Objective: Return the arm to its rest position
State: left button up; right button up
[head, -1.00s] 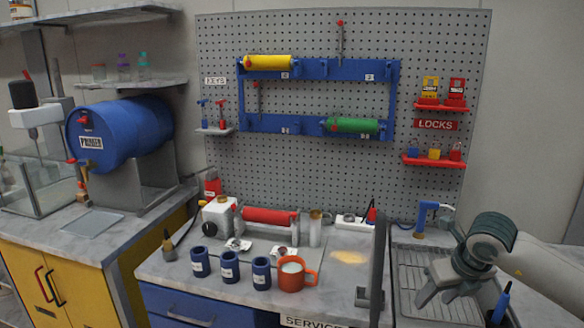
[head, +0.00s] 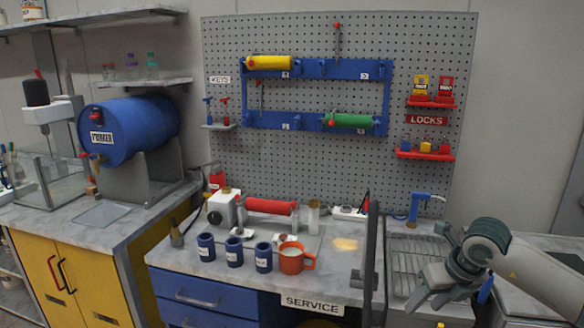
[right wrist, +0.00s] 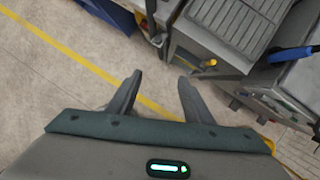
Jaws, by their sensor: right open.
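My right gripper (head: 428,298) is at the lower right of the head view, in front of the sink's drainboard, with my grey and white arm reaching in from the right edge. In the right wrist view its two dark fingers (right wrist: 158,95) stand apart with nothing between them, above the floor. My left gripper is not in view.
The sink drainboard (head: 408,258) is behind my right gripper. A dark upright panel (head: 370,255) stands left of it. Blue cups and an orange mug (head: 291,259) stand on the counter (head: 190,255). Open floor (right wrist: 60,85) lies below the gripper.

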jog(key=w+a+f+m+t+y, duration=0.1)
jog(key=w+a+f+m+y, duration=0.1)
jog(key=a+f+m+y, duration=0.95)
jog(key=s+d+f+m+t+h, duration=0.2)
jog(key=f+m+t+h, duration=0.3)
jog(key=f, duration=1)
jog(key=s+d+f+m+t+h, duration=0.15)
jog(key=f+m, duration=0.55)
jog(key=f, duration=0.7)
jog(key=s+d+f+m+g+h, duration=0.2)
jog(key=s+d+f+m+h, duration=0.15)
jog(key=s+f, duration=0.75)
jog(key=s+d+f+m+g+h, duration=0.2)
jog(key=s+f+m, duration=0.2)
jog(key=s+f, duration=0.75)
jog(key=s+f+m+g, duration=0.1)
jog(key=s+f+g, duration=0.1)
jog(key=s, duration=0.9)
jog(key=s+a+f+m+g+h, duration=0.1)
jog(key=s+f, duration=0.3)
jog(key=s, duration=0.7)
jog(key=s+a+f+m+g, duration=0.1)
jog(key=s+f+m+g, duration=0.1)
jog(key=s, duration=0.9)
jog(key=shift+a+f+g+b, duration=0.25)
jog(key=shift+f+g+b, duration=0.2)
jog(key=shift+f+g, duration=0.4)
